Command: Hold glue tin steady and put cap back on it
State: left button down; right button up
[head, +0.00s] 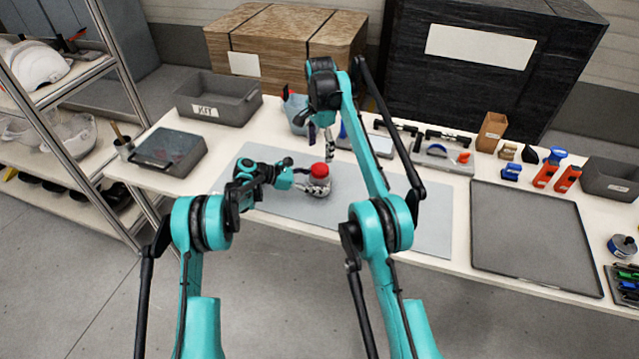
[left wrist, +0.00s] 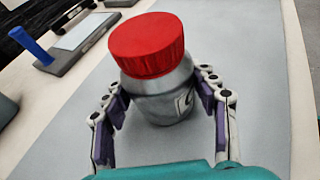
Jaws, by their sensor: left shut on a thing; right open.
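The glue tin (head: 318,188) is a squat silver-grey tin standing upright on the grey mat. In the left wrist view the tin (left wrist: 168,98) is between the fingers of my left gripper (left wrist: 165,112). My left gripper (head: 308,183) is shut on the tin's body from the left in the head view. The red cap (head: 319,170) sits on top of the tin; in the left wrist view the cap (left wrist: 147,45) covers its mouth. I cannot tell whether it is screwed tight. My right gripper (head: 329,148) is open, above and just behind the cap, apart from it.
The grey mat (head: 420,215) is clear right of the tin. A grey bin (head: 225,98) and dark box (head: 170,150) stand left. A black tray (head: 535,235) lies right. Clamps, bottles and small tools line the back. A shelf with helmet shells (head: 40,65) stands far left.

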pick_arm(q)
jog(key=shift+c, duration=2)
grip_release()
jog(key=shift+a, duration=0.1)
jog(key=v, duration=1.1)
jog(key=shift+s+a+r, duration=0.1)
jog(key=shift+a+r, duration=0.15)
jog(key=shift+a, duration=0.1)
